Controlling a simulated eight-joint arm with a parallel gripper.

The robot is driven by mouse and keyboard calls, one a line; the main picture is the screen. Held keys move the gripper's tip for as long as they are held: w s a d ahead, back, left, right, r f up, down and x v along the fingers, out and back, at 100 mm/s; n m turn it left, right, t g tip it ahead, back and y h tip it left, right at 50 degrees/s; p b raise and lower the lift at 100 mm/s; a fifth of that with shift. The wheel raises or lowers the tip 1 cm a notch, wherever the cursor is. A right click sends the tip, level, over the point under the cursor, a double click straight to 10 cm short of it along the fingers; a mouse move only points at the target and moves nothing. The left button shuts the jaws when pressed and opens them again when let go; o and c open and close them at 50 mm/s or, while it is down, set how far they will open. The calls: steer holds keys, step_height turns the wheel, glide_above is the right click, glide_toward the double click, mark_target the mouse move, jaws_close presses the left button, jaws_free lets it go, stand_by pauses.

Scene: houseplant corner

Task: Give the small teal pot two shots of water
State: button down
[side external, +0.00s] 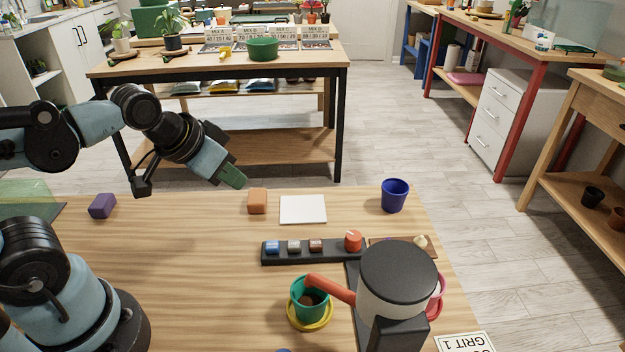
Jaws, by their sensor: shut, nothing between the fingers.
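The small teal pot (296,302) stands on a yellow saucer (312,325) near the front of the table, with dark soil inside. A dispenser with a dark grey lid (398,270) and pale body stands just right of it. Its orange-red spout (331,288) reaches over the pot's rim. Behind the pot lies a black control strip (283,257) with a blue button (272,246), a grey button (294,246), a brown button (316,245) and an orange-red knob (353,240). My gripper (232,178) is shut and empty, above the table's far edge, away from the strip.
An orange block (257,201), a white tile (303,209) and a blue pot (395,195) line the far edge. A purple block (102,206) is at left. A brown tray (425,252) and a pink-red item (438,299) are partly hidden by the dispenser. The table's left middle is clear.

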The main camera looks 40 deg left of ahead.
mark_target(273, 244)
steer(key=w+d+r+m+g, duration=0.2)
steer(key=d+r+m+g, duration=0.1)
steer(key=d+m+g, duration=0.3)
steer(key=shift+d+r+m+g, duration=0.2)
steer(key=shift+m+g, duration=0.2)
steer(key=shift+m, duration=1)
step_height(273, 244, down, 14)
stand_by(0.3)
steer(key=shift+w+f, duration=0.1)
steer(key=shift+f, duration=0.95)
steer(key=shift+r, duration=0.1)
step_height(273, 244, up, 14)
stand_by(0.3)
